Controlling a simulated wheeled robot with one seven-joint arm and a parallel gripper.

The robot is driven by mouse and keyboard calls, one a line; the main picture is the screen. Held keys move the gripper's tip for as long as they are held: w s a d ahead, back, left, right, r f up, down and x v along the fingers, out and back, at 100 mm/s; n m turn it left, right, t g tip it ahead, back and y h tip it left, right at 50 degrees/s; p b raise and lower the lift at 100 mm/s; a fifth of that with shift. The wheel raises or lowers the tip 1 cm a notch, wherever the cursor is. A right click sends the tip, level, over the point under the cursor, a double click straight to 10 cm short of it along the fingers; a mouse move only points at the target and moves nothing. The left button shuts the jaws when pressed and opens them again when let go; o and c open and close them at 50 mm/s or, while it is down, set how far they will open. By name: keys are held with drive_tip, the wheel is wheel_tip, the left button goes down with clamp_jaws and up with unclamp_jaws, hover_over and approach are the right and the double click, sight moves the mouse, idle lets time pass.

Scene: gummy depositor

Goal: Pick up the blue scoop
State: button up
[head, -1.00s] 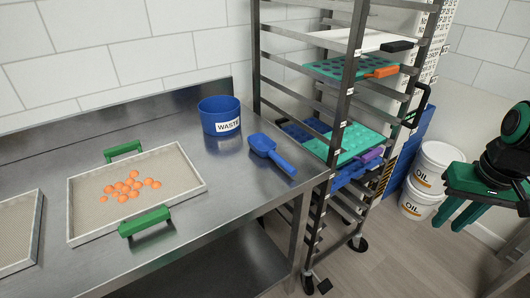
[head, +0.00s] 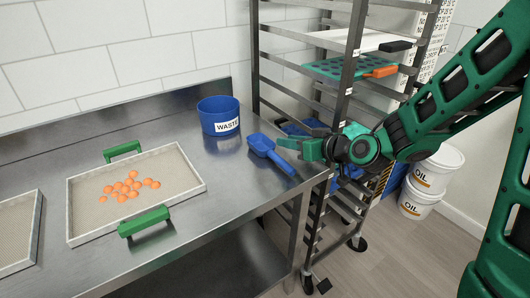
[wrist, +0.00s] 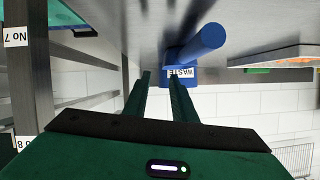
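The blue scoop (head: 262,145) lies on the steel table near its right end, its handle pointing to the front right. My gripper (head: 284,146) is at the table's right end, just right of the scoop's bowl in the head view. In the wrist view, which is upside down, my two fingers (wrist: 160,74) are apart with nothing between them. The scoop's blue handle (wrist: 205,40) shows there beyond the fingertips and to their right. I cannot tell how high the fingers are above the table.
The blue waste bin (head: 219,117) stands behind the scoop. A framed tray (head: 78,211) of orange gummies with green handles is to the left. A rack (head: 345,105) with trays stands close on the right, partly behind my arm. Oil buckets (head: 418,201) are on the floor.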

drive_tip(key=x, duration=0.4)
drive_tip(key=shift+a+f, duration=0.1)
drive_tip(key=x, duration=0.4)
drive_tip(key=shift+a+f, duration=0.2)
drive_tip(key=shift+a, duration=0.2)
drive_tip(key=shift+w+a+f, duration=0.15)
drive_tip(key=shift+w+a, duration=0.05)
drive_tip(key=shift+w, duration=0.1)
clamp_jaws()
